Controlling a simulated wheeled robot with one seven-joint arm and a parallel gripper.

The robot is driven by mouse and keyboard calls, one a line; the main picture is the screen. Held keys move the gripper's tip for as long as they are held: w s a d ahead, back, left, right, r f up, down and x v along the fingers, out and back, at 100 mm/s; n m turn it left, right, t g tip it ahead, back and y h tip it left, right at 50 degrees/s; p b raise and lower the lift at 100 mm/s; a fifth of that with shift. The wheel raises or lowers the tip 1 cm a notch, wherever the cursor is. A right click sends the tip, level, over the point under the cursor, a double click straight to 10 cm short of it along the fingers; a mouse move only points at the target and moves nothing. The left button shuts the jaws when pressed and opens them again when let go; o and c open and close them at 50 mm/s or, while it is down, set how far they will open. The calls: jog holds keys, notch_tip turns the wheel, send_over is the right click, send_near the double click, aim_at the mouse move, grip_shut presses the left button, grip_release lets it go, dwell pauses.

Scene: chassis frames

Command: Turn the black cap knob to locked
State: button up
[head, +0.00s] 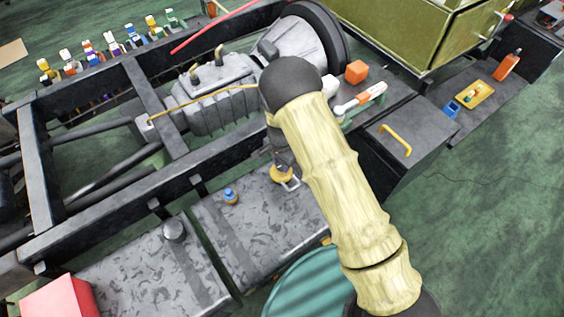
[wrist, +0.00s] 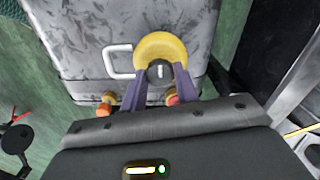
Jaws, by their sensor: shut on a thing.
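The black cap knob (wrist: 159,69) sits in a yellow round collar (wrist: 158,47) on top of a grey mottled tank (wrist: 85,42). A short white mark on the knob points roughly up and down in the wrist view. My gripper (wrist: 161,73) has its two purple fingers on either side of the knob and is shut on it. In the head view the collar (head: 280,174) shows below my gripper, on the tank (head: 262,225). The knob is hidden there by my gripper. A white loop (wrist: 117,61) lies beside the collar.
A blue cap (head: 230,195) and, on the neighbouring tank, a dark cap (head: 174,229) stand to the left. A dark chassis rail (head: 120,205) runs behind the tanks. A grey box with a yellow handle (head: 396,140) is at right. Green floor is clear at lower right.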

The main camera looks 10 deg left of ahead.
aim_at(281, 166)
jog(key=shift+s, duration=0.1)
jog(key=o, duration=1)
jog(key=shift+r, duration=0.3)
notch_tip(281, 166, up, 17)
jog(key=shift+f, duration=0.15)
